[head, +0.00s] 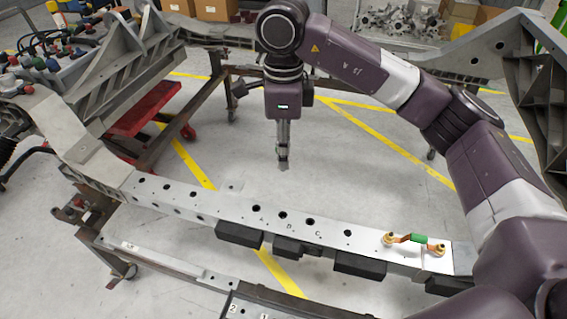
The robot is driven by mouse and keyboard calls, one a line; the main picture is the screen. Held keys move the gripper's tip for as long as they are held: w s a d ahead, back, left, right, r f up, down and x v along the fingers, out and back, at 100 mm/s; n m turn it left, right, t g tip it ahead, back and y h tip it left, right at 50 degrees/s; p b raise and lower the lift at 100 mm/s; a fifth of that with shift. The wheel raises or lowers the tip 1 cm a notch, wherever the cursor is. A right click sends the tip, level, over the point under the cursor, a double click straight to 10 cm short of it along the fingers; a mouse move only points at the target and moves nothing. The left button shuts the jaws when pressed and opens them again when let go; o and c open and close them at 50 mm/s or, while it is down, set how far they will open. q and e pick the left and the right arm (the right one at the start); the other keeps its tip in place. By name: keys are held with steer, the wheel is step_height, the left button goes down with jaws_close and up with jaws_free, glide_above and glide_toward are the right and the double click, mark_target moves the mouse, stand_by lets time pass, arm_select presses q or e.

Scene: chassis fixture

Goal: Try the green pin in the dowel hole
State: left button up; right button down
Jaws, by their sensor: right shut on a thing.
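My right gripper (283,152) points straight down above and behind the long grey rail. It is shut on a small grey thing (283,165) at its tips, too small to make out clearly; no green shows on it. The rail (220,208) has a row of dark round holes, several near the letters A, B and C, such as hole A (255,215), hole B (283,215) and hole C (310,222). Which one is the dowel hole I cannot tell. A green-sleeved piece with brass-coloured ends (418,239) sits on the rail's right part. My left gripper is out of view.
Black blocks (360,265) are fixed along the rail's front side. A large grey bracket (110,75) stands at the left, with a red piece (145,110) beside it. Numbered parts lie at the bottom edge. The air around my right gripper looks clear.

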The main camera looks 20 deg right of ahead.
steer(key=shift+r, duration=0.2)
steer(key=shift+r+p, duration=1.9)
steer(key=shift+r, duration=1.2)
steer(key=shift+f, duration=0.1)
